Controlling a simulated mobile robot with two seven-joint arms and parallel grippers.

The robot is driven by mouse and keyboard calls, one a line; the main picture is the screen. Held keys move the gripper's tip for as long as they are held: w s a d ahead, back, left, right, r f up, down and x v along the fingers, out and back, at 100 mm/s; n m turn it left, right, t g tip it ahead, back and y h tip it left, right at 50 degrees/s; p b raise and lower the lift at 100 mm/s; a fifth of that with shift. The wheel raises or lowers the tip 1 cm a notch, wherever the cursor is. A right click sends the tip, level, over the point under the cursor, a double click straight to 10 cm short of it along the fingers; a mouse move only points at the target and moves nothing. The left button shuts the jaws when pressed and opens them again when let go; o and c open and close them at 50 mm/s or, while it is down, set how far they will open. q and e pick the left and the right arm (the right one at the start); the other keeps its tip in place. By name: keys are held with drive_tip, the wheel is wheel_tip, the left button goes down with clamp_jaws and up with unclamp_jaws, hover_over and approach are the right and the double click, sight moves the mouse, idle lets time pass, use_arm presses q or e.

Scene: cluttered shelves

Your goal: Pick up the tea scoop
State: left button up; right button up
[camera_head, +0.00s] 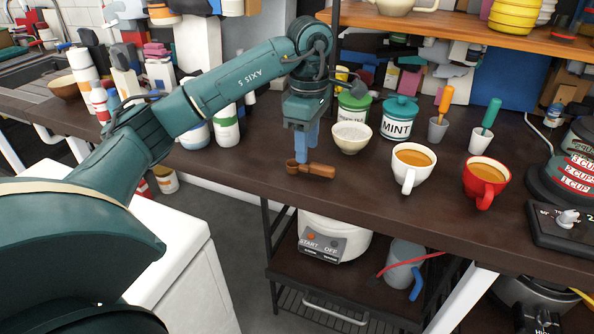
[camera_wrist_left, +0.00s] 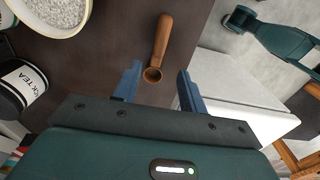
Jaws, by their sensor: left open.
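The tea scoop (camera_head: 312,169) is a small brown wooden scoop lying on the dark counter (camera_head: 238,155) near its front edge. In the head view its bowl end is at the left and its handle points right. My left gripper (camera_head: 306,158) is above the scoop, its blue fingers pointing down. In the left wrist view the scoop (camera_wrist_left: 160,48) shows ahead of the fingertips, with its round bowl toward the gap between them. The left gripper (camera_wrist_left: 158,82) is open and empty there. My right gripper is not in view.
A white bowl (camera_head: 351,137) of pale grains and a MINT jar (camera_head: 398,120) stand behind the scoop. A white cup (camera_head: 411,167) and a red cup (camera_head: 484,182) stand to the right. A wooden shelf (camera_head: 470,30) hangs above.

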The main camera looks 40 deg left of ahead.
sight(310, 169)
use_arm(q)
drive_tip(key=f, duration=0.5)
drive_tip(key=shift+w+d+f, duration=0.2)
drive_tip(key=shift+w, duration=0.1)
clamp_jaws()
